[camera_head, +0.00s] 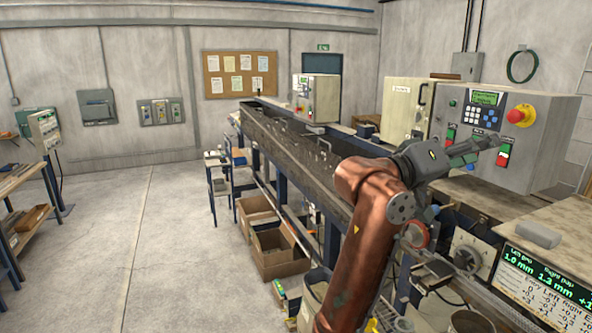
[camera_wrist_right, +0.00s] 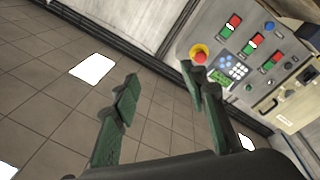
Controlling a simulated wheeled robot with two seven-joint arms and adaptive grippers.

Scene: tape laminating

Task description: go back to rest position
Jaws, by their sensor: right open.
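My right gripper (camera_head: 474,150) is at the end of the copper-coloured right arm in the head view, raised in front of the grey control panel (camera_head: 545,126). In the right wrist view the two green fingers of this gripper (camera_wrist_right: 160,95) stand apart with nothing between them. The control panel also shows in the right wrist view (camera_wrist_right: 228,47), with its red and yellow stop button, keypad and red and green switches. Whether the fingertips touch the panel cannot be told. My left gripper is in neither view.
A long machine bed (camera_head: 300,147) runs into the room behind my right arm. A grey block (camera_head: 537,235) lies on the worktop at right, above a gap display (camera_head: 545,282). Cardboard boxes (camera_head: 278,250) stand under the bed. The floor (camera_head: 140,240) at left is open.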

